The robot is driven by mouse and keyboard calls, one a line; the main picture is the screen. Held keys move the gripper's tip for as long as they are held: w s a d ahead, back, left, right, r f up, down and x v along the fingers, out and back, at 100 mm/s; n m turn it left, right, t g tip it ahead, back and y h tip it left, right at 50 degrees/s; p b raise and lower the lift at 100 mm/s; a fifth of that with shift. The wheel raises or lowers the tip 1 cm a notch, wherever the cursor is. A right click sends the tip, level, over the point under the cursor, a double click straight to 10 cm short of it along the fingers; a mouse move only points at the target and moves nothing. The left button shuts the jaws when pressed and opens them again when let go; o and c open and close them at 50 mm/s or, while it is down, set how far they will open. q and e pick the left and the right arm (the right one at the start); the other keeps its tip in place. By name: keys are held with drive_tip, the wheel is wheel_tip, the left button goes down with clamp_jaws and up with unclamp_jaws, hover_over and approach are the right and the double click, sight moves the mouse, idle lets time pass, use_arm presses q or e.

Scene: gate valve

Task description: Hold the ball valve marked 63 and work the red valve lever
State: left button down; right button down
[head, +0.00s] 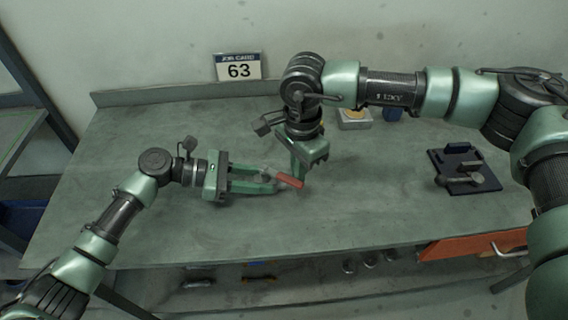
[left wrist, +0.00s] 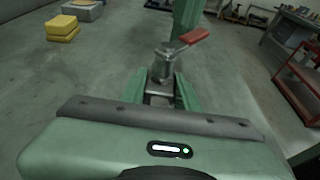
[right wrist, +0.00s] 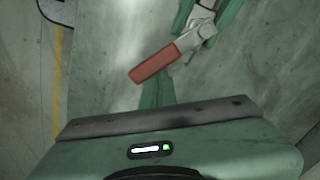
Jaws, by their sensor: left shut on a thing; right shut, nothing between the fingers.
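A metal ball valve with a red lever is held off to the left of the bench middle. Its body shows in the left wrist view (left wrist: 161,70), between the green fingers of my left gripper (head: 276,187), which is shut on it. The red lever (head: 289,179) sticks out past those fingertips; it also shows in the right wrist view (right wrist: 155,64). My right gripper (head: 300,182) points down, shut and empty, close beside the lever. I cannot tell whether it touches. No number is readable on the valve.
A job card (head: 238,67) reading 63 stands against the back wall. At the right of the bench (head: 150,220) lies a dark blue plate (head: 480,184) with a metal valve-like part on it. A yellow-topped block (head: 354,121) and a blue item (head: 392,114) stand at the back. The front left is clear.

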drive_tip(key=shift+s, duration=0.15)
drive_tip(key=shift+s+a, duration=0.25)
drive_tip(key=shift+s, duration=0.25)
drive_tip(key=shift+s+a, duration=0.1)
drive_tip(key=shift+s, duration=0.05)
